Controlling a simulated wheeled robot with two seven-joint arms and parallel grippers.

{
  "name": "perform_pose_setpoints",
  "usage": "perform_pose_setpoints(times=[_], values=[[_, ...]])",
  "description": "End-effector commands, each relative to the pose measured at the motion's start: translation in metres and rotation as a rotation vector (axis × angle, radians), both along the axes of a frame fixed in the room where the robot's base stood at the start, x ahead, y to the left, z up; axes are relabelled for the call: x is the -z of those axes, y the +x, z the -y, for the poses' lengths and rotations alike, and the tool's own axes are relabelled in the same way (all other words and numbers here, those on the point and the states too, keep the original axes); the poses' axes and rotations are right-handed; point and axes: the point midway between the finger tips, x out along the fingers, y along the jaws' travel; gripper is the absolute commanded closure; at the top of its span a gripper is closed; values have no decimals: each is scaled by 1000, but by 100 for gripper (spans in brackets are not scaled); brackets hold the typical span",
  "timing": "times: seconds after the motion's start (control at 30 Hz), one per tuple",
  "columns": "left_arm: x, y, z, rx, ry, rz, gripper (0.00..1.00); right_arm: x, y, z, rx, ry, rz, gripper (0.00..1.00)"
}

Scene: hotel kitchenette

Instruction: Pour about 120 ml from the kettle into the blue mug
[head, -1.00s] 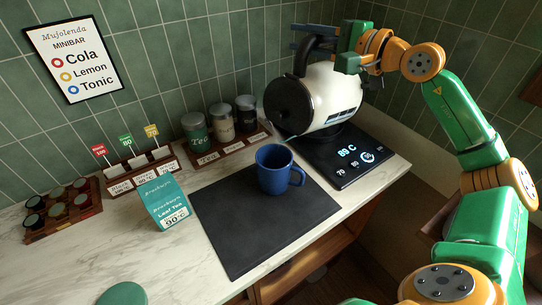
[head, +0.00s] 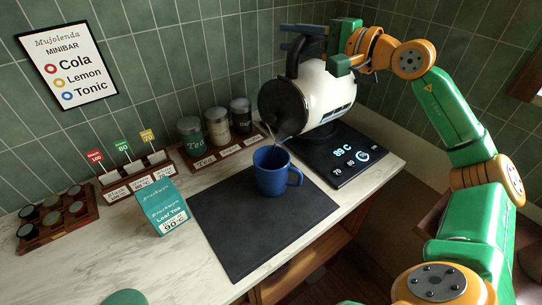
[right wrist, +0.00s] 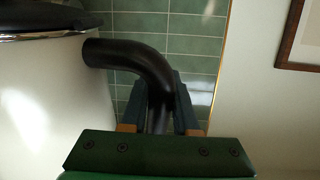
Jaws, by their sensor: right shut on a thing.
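The white kettle (head: 328,98) with a black lid and black handle is tipped steeply, its lid end facing down and left. My right gripper (head: 300,38) is shut on the kettle's handle above its body. In the right wrist view the black handle (right wrist: 140,57) runs between the fingers (right wrist: 158,100), beside the kettle's pale body (right wrist: 35,110). The blue mug (head: 270,179) stands upright on the dark mat (head: 245,235), below and slightly left of the spout. A thin pale streak, looking like water, runs from the spout to the mug. The mug's inside is hardly visible. My left gripper is out of view.
The black kettle base (head: 345,168) reads 89 C, right of the mug. A teal leaf tea box (head: 161,207) marked 90°C stands left of the mat. Several tins stand in a rack (head: 228,155) behind the mug. A jar tray (head: 58,222) is far left.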

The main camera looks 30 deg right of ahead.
Motion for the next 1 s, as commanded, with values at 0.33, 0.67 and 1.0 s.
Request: perform_pose_setpoints(times=[0.33, 0.67, 1.0], values=[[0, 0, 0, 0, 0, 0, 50, -3, -1, 1, 1, -12, 11, 100], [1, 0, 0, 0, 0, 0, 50, -4, -1, 2, 2, -25, 17, 100], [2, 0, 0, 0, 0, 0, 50, -6, -3, 2, 2, -41, 21, 100]])
